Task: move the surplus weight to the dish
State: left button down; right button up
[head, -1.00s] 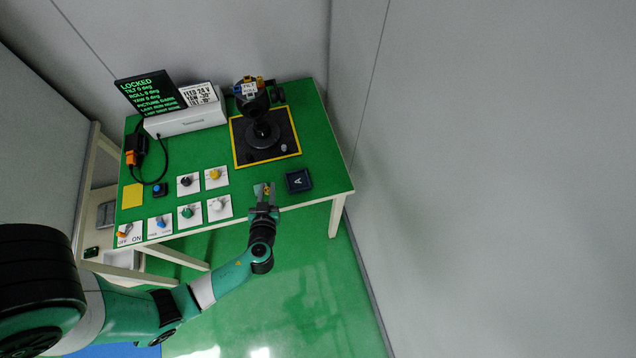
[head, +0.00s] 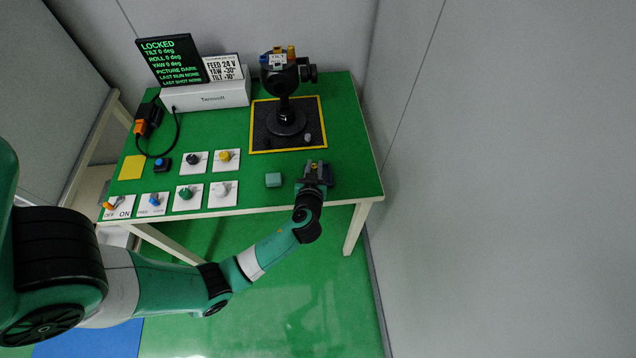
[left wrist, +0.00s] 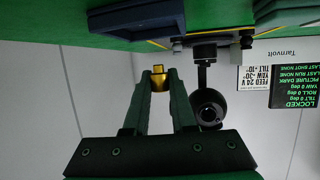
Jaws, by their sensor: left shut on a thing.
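My left gripper (head: 315,168) is shut on a small brass-yellow weight (left wrist: 158,77), which shows between the fingertips in the left wrist view. In the head view the gripper is over the dark square dish (head: 329,180) near the table's front right and hides most of it. In the left wrist view the dish (left wrist: 137,16) shows at the top, apart from the held weight. A camera gimbal (head: 286,85) with coloured parts on top stands on a black, yellow-edged pad (head: 312,134). My right gripper is not in view.
A small teal block (head: 273,180) lies left of the gripper. Several knob plates, including one with a green knob (head: 186,193), fill the front left. A white supply box (head: 205,96) and a black screen (head: 171,62) reading LOCKED stand at the back.

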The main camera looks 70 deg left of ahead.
pick_arm(q)
jog(key=shift+w+a+f, duration=0.1)
jog(key=shift+w+f, duration=0.2)
jog(key=shift+f, duration=0.15)
jog(key=shift+w+r, duration=0.1)
jog(key=shift+w+a+f+b, duration=0.1)
jog(key=shift+f+b, duration=0.25)
jog(key=shift+b, duration=0.05)
jog(key=f, duration=0.1)
jog(key=b, duration=0.1)
jog(key=f, duration=0.1)
jog(key=shift+w+a+f+b, duration=0.1)
jog(key=shift+w+f+b, duration=0.15)
jog(key=shift+f+b, duration=0.1)
jog(key=shift+f, duration=0.35)
jog(key=shift+r, duration=0.1)
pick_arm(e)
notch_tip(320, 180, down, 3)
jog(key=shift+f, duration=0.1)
